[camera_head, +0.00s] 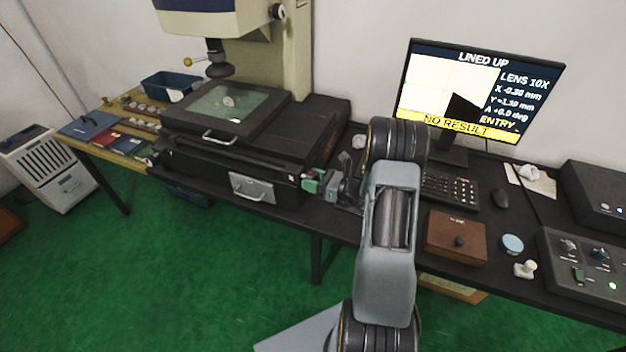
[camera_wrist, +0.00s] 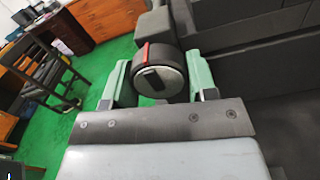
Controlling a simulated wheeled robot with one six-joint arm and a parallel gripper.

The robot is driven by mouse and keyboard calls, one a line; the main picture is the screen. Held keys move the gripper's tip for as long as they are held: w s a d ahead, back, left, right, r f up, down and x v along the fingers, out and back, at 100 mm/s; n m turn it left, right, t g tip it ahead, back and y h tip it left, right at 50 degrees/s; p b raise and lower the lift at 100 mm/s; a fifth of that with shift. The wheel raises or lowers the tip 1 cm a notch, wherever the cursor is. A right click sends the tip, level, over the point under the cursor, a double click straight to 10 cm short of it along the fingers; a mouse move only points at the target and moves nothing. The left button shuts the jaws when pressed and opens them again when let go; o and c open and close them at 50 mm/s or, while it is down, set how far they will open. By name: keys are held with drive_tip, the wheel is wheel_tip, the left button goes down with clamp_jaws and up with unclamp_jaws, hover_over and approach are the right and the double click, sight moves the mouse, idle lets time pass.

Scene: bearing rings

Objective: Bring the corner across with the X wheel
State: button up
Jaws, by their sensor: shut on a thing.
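The X wheel (camera_wrist: 158,72) is a dark round knob with a silver face and a red mark on its rim. In the wrist view it sits between the green fingers of my gripper (camera_wrist: 158,84), which is shut on it. In the head view my gripper (camera_head: 318,184) is at the right side of the measuring machine's stage (camera_head: 272,123), and the wheel is mostly hidden. The monitor (camera_head: 478,92) shows a black corner (camera_head: 463,107) at the lower middle of a pale field. It reads LINED UP, LENS 10X, X about -0.30 mm, Y about +1.10 mm, NO RESULT.
A small part lies on the stage glass (camera_head: 245,105), under the lens (camera_head: 218,65). A keyboard (camera_head: 450,189), mouse (camera_head: 501,198), brown box (camera_head: 455,237) and control box (camera_head: 590,268) stand on the bench to the right. A blue bin (camera_head: 168,86) stands at the left.

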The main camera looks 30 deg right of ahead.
drive_tip(key=shift+c, duration=0.8)
drive_tip(key=shift+f+b, duration=0.1)
drive_tip(key=shift+b, duration=0.25)
drive_tip(key=shift+f+n+b, duration=0.15)
drive_tip(key=shift+n+b, duration=0.9)
drive_tip(key=shift+n, duration=0.05)
drive_tip(key=n+b, duration=0.2)
drive_tip(key=b, duration=0.1)
drive_tip(key=shift+n, duration=0.4)
drive_tip(key=shift+n+b, duration=0.3)
drive_tip(key=shift+r, duration=0.25)
